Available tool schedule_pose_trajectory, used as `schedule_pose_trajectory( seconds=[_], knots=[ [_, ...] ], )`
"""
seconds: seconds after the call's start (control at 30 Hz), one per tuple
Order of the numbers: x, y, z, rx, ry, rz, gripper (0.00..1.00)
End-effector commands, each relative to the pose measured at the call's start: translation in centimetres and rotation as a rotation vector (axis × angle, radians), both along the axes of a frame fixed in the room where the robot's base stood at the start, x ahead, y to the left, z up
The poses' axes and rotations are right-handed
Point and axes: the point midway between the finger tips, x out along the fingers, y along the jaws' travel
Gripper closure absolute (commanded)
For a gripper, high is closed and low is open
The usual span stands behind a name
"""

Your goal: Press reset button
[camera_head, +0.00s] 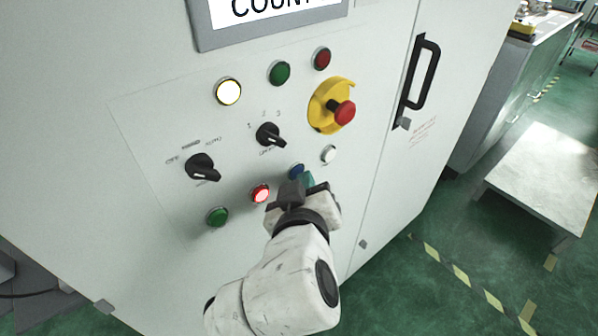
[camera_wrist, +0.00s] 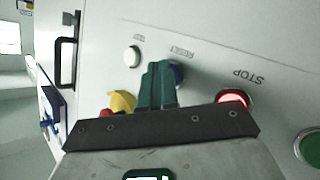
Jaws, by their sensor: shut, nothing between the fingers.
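A blue button (camera_head: 296,170) sits in the lower row of a white cabinet's control panel. In the wrist view the blue button (camera_wrist: 179,75) is partly hidden behind my green fingertips. My gripper (camera_head: 308,180) is shut and empty, its fingers pointing at the panel right by the blue button. In the wrist view the fingertips (camera_wrist: 158,68) lie just left of its visible part. I cannot tell whether they touch it.
A lit red button (camera_head: 260,194), labelled STOP in the wrist view, a green button (camera_head: 217,216) and a white button (camera_head: 328,154) are close by. Above are black rotary switches (camera_head: 270,134) and a red emergency stop (camera_head: 344,113). A door handle (camera_head: 421,75) protrudes at right.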

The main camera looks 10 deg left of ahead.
Motion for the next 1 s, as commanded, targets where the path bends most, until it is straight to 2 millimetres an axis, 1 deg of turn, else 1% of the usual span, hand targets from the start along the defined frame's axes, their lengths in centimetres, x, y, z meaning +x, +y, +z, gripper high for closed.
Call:
schedule_pose_trajectory(
  seconds=[0.4, 0.77, 1.0],
  knots=[
    [0.0, 0.0, 0.0, 0.000, 0.000, 0.001, 1.00],
    [-0.9, -1.2, 0.1, 0.000, 0.000, 0.000, 1.00],
    [-1.0, -1.2, 0.0, 0.000, 0.000, 0.000, 1.00]
  ],
)
